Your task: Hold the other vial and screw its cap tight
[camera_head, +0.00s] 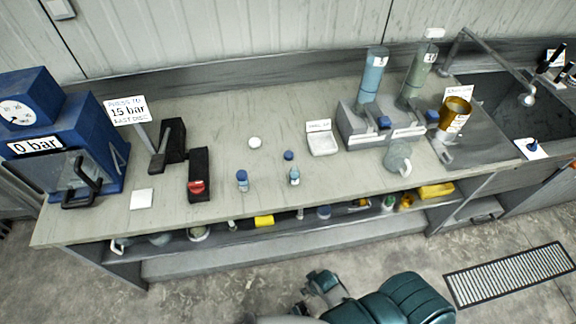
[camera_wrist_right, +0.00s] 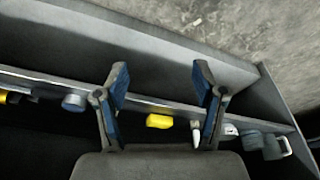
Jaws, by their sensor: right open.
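Two small vials stand upright near the front edge of the bench. The left vial (camera_head: 242,184) has a blue cap on top. The right vial (camera_head: 294,178) is clear with a bluish tint, and its top is too small to make out. A loose blue cap (camera_head: 289,155) lies on the bench just behind the right vial. My right gripper (camera_wrist_right: 160,72) is open and empty in the wrist view, with the shelf under the bench and the floor beyond its fingers. It is away from both vials. My left gripper is in neither view.
The bench (camera_head: 230,120) is clear around the vials. A black block with a red part (camera_head: 198,175) stands left, near a blue press (camera_head: 75,130). A white tray (camera_head: 323,145), dispenser rack (camera_head: 360,130) and jug (camera_head: 398,157) stand right. Several items fill the shelf below.

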